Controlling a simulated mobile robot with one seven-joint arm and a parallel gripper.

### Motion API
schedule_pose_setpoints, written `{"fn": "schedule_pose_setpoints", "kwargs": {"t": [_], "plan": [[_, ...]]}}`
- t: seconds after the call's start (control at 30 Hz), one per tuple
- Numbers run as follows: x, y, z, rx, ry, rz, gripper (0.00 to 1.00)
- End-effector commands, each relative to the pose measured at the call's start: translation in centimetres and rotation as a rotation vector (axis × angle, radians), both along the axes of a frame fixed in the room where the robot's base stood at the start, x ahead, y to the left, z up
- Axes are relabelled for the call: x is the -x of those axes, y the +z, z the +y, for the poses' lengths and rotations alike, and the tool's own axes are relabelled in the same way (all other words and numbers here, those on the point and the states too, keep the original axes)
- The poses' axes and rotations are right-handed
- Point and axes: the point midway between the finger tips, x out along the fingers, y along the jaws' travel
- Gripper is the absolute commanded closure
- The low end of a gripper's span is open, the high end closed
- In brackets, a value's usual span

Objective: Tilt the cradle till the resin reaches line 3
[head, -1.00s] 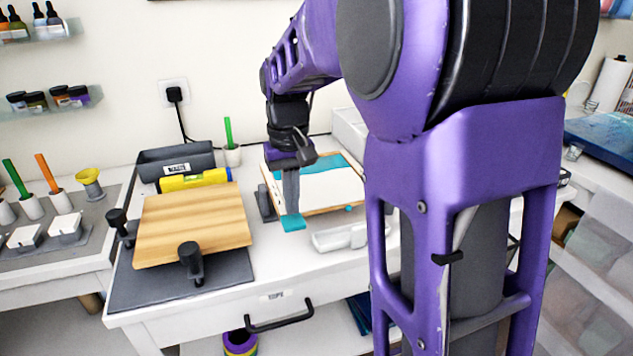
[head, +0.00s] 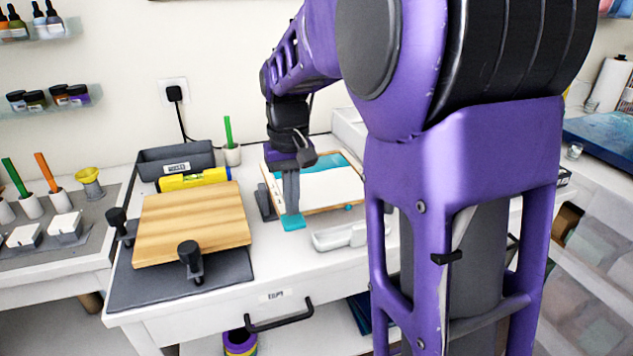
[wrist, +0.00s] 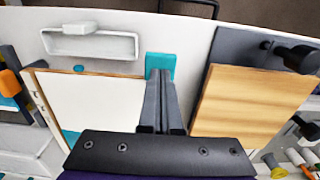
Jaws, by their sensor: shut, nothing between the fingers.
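The cradle holds a wood-edged panel with a white face (head: 330,187) and a teal resin band (head: 322,163) along its far edge. The panel also shows in the wrist view (wrist: 95,102), with teal at a lower corner. Line marks cannot be made out. A teal tab (head: 293,223) sticks out at the panel's near left corner; it also shows in the wrist view (wrist: 160,63). My gripper (head: 291,211) points down with its fingers shut and empty. In the wrist view its fingertips (wrist: 161,83) are at the tab, touching or just above it.
A bare wooden board (head: 192,222) with black knobs (head: 190,255) stands to the left. A yellow level (head: 194,179) and a dark tray (head: 176,160) lie behind it. A white tray (head: 338,236) sits in front of the panel. My arm hides the table's right part.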

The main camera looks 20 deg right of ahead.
Motion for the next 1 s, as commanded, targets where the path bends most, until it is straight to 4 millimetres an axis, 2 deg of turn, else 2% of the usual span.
{"fn": "schedule_pose_setpoints", "kwargs": {"t": [1.0], "plan": [[0.0, -3.2, 0.0, 0.000, 0.000, 0.001, 1.00]]}}
